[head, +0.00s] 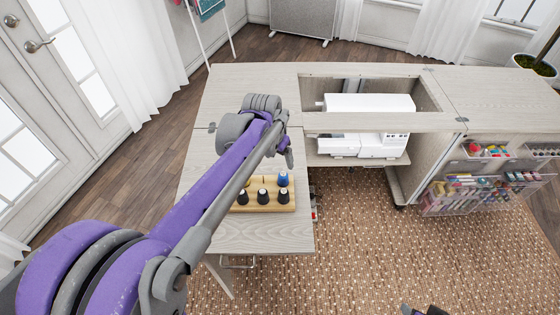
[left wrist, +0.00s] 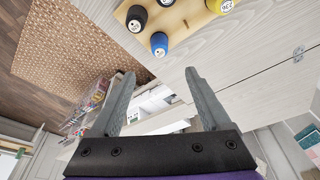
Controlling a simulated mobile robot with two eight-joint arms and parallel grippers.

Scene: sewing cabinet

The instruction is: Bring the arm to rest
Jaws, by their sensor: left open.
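My left arm (head: 190,215) reaches in from the lower left over the cabinet's left leaf. My left gripper (left wrist: 158,73) is open in the left wrist view, with its two grey fingers apart and nothing between them. In the head view only its wrist end (head: 286,150) shows clearly, above the leaf and beyond the spool rack.
A wooden rack (head: 283,208) with several dark spools and a blue one (head: 282,178) stands on the leaf (head: 255,238), close to my arm. A white sewing machine (head: 368,103) sits in the cabinet opening. Clear bins (head: 455,205) hang at right.

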